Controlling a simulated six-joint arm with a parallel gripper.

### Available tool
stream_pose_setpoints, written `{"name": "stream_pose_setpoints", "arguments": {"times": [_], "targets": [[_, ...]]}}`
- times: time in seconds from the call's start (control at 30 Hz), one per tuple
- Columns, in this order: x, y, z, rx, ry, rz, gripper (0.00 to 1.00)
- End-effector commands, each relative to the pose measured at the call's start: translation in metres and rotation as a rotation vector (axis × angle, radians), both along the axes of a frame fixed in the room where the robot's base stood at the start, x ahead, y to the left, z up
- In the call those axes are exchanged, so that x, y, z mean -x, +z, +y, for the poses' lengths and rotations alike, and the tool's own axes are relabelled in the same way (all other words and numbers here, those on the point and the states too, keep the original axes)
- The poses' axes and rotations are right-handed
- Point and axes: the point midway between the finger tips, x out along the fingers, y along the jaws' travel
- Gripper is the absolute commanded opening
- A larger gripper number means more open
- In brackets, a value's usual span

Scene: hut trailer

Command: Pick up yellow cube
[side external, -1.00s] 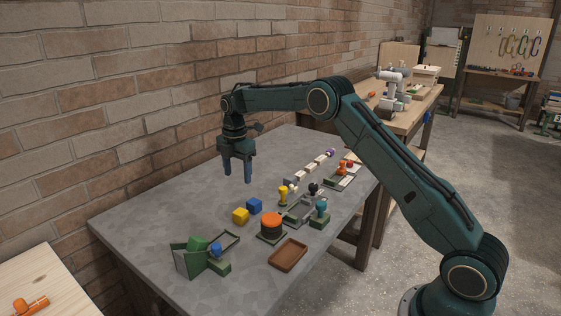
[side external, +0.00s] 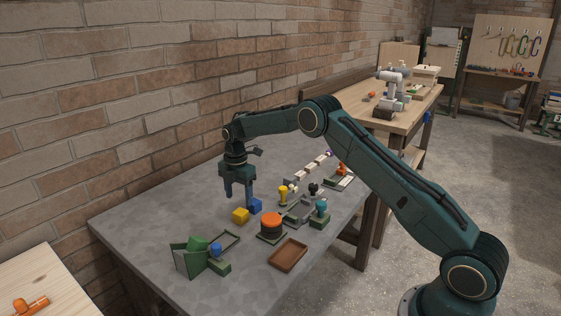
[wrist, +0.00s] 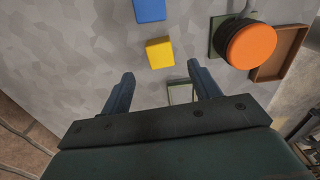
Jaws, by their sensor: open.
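The yellow cube (side external: 241,215) sits on the grey table, beside a blue cube (side external: 255,206). In the wrist view the yellow cube (wrist: 159,53) lies ahead of and between my fingertips, and the blue cube (wrist: 149,10) is beyond it at the top edge. My gripper (side external: 238,204) is open and empty, pointing down above the table near the two cubes. Its two fingers also show in the wrist view (wrist: 160,76), spread apart. In the side view one finger is in front of or close to the blue cube; I cannot tell whether they touch.
An orange round-topped piece (side external: 271,222) stands right of the yellow cube, with a brown tray (side external: 288,255) in front. A green holder (side external: 188,259) is at the front left. Several small fixtures stand at the right. The table's left part is clear.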

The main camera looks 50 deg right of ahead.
Motion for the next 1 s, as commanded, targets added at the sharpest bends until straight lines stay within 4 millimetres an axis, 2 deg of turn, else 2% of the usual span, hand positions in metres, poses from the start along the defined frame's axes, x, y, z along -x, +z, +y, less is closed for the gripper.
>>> {"name": "stream_pose_setpoints", "arguments": {"times": [0.13, 0.57, 1.0], "targets": [[0.0, -0.015, 0.0, 0.0, 0.0, 0.001, 0.62], [0.001, -0.026, 0.0, 0.0, 0.0, 0.001, 0.62], [0.001, -0.069, -0.001, 0.0, 0.0, 0.001, 0.62]]}}
